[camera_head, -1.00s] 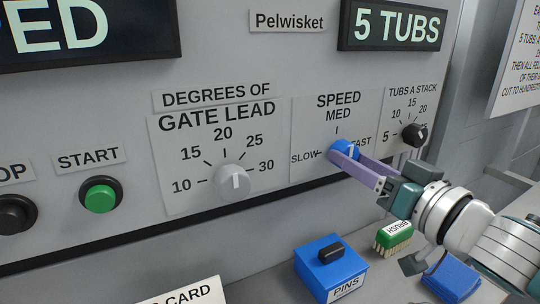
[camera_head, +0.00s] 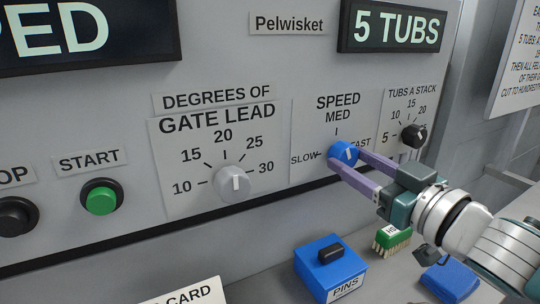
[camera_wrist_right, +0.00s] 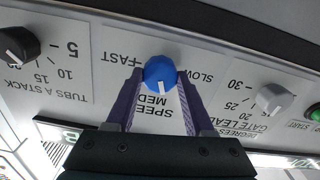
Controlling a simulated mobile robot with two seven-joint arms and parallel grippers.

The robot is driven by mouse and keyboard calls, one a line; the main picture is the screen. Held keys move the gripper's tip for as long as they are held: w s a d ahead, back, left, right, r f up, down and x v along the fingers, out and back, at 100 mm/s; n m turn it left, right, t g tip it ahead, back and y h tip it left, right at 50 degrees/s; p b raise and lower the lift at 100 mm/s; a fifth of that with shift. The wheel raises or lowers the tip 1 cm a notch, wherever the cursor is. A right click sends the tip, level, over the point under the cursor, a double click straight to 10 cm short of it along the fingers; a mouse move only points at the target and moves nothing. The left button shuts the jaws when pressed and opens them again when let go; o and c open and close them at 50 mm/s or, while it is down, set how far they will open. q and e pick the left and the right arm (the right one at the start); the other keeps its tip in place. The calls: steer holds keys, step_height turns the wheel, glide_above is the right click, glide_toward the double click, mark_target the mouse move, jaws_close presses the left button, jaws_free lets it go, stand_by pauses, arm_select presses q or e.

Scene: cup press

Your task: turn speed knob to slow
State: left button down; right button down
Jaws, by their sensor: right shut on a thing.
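The blue speed knob (camera_head: 342,152) sits on the panel under the SPEED label, between SLOW on its left and FAST on its right. My right gripper (camera_head: 347,158) is shut on it, with one purple finger on each side. In the right wrist view, which shows the panel upside down, the knob (camera_wrist_right: 160,73) is between the fingertips (camera_wrist_right: 161,80). Its white mark points toward MED there. Part of the FAST label is hidden behind a finger in the head view. My left gripper is not in view.
The grey gate lead knob (camera_head: 233,182) is left of the speed knob, and the black tubs-a-stack knob (camera_head: 413,135) is close on its right. The green start button (camera_head: 101,198) is farther left. A blue pins box (camera_head: 329,264) and a green brush (camera_head: 391,240) stand below.

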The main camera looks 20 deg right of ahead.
steer(key=n, duration=0.6)
steer(key=shift+n, duration=0.3)
steer(key=n, duration=0.3)
steer(key=shift+n+b, duration=0.45)
steer(key=shift+n, duration=1.65)
steer(key=shift+c, duration=1.4)
jaws_free()
steer(key=shift+s, duration=0.1)
steer(key=s, duration=0.9)
steer(key=shift+s+d, duration=0.35)
steer(key=shift+d, duration=0.05)
